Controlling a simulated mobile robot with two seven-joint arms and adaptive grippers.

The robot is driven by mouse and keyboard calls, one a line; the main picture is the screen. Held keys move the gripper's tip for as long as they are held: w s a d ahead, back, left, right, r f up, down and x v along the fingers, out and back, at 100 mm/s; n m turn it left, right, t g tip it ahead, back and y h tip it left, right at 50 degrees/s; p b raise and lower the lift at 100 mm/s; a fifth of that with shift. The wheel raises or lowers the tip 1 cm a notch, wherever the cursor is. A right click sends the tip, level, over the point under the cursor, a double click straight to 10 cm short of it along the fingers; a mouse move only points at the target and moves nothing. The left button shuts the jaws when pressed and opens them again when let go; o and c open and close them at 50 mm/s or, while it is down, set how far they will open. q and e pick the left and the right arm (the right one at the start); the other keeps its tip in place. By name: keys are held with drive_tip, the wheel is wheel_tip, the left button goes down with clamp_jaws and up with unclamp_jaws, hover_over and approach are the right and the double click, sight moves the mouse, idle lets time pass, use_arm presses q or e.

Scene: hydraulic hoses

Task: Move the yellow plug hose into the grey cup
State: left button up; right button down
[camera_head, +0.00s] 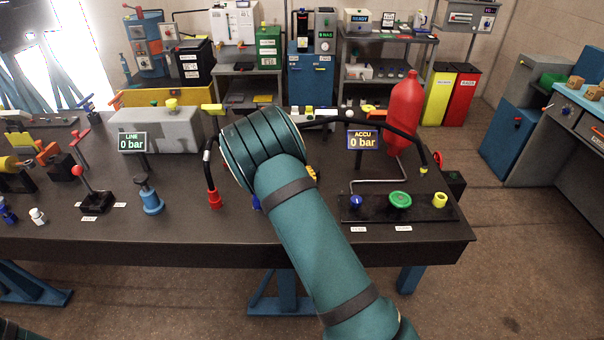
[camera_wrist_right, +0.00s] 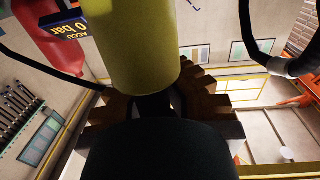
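My right arm reaches over the bench in the head view, and its wrist hides its gripper there. In the right wrist view the right gripper (camera_wrist_right: 157,103) has its brown toothed fingers closed around a dark piece just below a large yellow cylinder, the yellow plug (camera_wrist_right: 130,45). A black hose (camera_head: 375,126) arcs right from behind the wrist to a yellow-ringed end (camera_head: 423,169). I cannot pick out the grey cup with certainty; my arm covers part of the bench. My left gripper is not in view.
A black hose with a red plug (camera_head: 215,198) hangs left of my wrist. A red tank (camera_head: 404,110), the ACCU display (camera_head: 364,140) and a panel with a green knob (camera_head: 400,199) and yellow cup (camera_head: 440,200) stand right. A grey tank (camera_head: 155,132) and blue post (camera_head: 150,200) stand left.

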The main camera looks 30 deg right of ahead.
drive_tip(key=shift+w+d, duration=0.15)
drive_tip(key=shift+w, duration=0.05)
idle(0.5)
drive_tip(key=shift+w+d+g, duration=0.2)
drive_tip(key=shift+w+g, duration=0.1)
drive_tip(key=shift+w+d, duration=0.2)
drive_tip(key=shift+w, duration=0.05)
drive_tip(key=shift+w+d+g+p, duration=0.4)
drive_tip(key=shift+w, duration=0.2)
drive_tip(key=shift+w+d, duration=0.15)
drive_tip(key=shift+w, duration=0.05)
drive_tip(key=shift+f+b, duration=1.8)
drive_tip(key=shift+r, duration=0.15)
drive_tip(key=shift+r+p, duration=0.35)
drive_tip(key=shift+r, duration=0.25)
drive_tip(key=shift+m, duration=0.3)
